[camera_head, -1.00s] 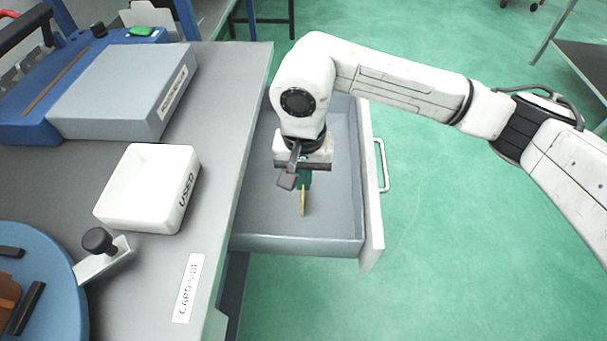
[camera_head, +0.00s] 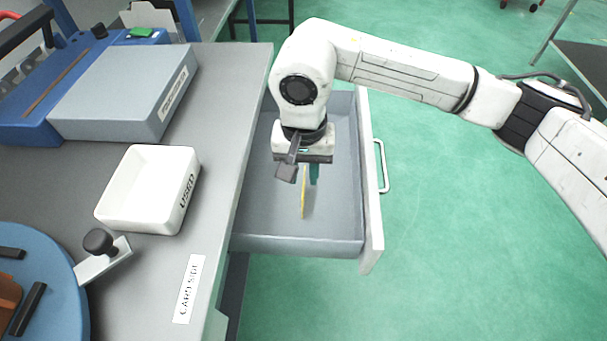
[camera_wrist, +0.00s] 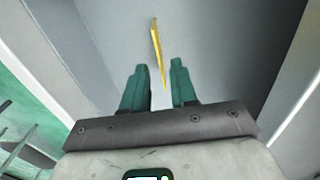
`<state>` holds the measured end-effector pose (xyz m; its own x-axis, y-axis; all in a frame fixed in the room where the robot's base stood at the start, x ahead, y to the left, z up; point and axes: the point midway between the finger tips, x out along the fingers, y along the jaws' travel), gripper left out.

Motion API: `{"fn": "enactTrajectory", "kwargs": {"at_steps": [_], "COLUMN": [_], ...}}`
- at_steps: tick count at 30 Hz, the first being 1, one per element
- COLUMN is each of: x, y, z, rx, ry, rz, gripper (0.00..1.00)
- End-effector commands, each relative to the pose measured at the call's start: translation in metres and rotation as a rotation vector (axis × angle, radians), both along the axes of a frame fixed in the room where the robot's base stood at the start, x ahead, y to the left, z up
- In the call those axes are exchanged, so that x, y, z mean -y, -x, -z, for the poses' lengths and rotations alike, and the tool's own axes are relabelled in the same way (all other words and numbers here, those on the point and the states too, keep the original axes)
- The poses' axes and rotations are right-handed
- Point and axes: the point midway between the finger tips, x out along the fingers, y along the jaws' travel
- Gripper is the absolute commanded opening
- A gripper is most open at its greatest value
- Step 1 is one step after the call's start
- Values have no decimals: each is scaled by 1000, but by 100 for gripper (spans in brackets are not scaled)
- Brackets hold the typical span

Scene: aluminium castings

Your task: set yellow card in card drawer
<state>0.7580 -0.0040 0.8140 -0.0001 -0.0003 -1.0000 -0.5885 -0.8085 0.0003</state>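The yellow card (camera_head: 303,200) shows as a thin, edge-on strip inside the pulled-out grey drawer (camera_head: 300,244). In the wrist view the yellow card (camera_wrist: 157,45) lies between and beyond the two green fingertips, with a gap on each side. Whether its lower edge touches the drawer floor is hard to tell. My gripper (camera_head: 305,180) points down into the drawer, just above the card. In the wrist view my gripper (camera_wrist: 159,68) has its fingers spread and holds nothing.
A white box marked USED (camera_head: 150,190) stands on the grey bench (camera_head: 225,130) left of the drawer, near a grey box (camera_head: 125,90). A CARD SIDE label (camera_head: 188,290) is on the bench's near edge. The drawer front has a white handle (camera_head: 383,165). Green floor is clear to the right.

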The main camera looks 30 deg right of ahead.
Motion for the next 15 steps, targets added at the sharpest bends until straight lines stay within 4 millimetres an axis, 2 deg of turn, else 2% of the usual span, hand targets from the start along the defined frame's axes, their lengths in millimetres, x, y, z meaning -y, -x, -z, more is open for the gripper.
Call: {"fn": "enactTrajectory", "kwargs": {"at_steps": [3,9,15], "x": [0,0,0], "y": [-1,-1,0], "z": [-28,-67,-92], "rx": [4,3,1], "ry": [3,2,1], "rz": [-3,-1,-1], "gripper": [27,27,27]}}
